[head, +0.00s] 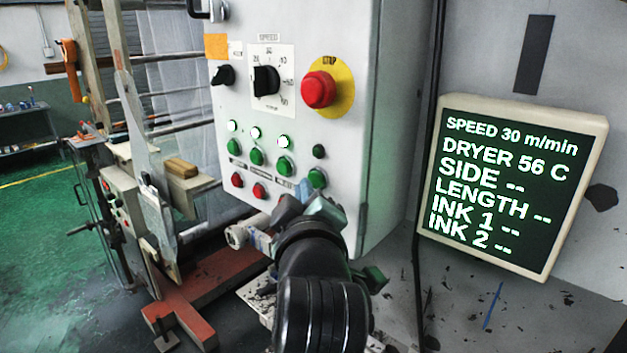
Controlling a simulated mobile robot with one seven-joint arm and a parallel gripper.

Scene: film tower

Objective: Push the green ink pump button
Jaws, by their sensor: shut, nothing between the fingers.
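The control panel (230,92) carries a row of several green buttons; the leftmost green button (238,147), a second green button (256,157), a third green button (286,167) and the rightmost green button (317,178) show. The small labels are too blurred to tell which is the ink pump. My gripper (302,192) is shut and empty, its tip in front of the panel's lower right, just below the rightmost green buttons. I cannot tell whether it touches the panel. My wrist hides the panel's lower right part.
White lamps (255,133) are lit above the three left green buttons; a dark round part (319,151) is above the rightmost. Red buttons (259,191) sit below. A red stop button (318,90) is above. A display (510,185) reads "INK 1 --", "INK 2 --". Machine frames (150,190) stand left.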

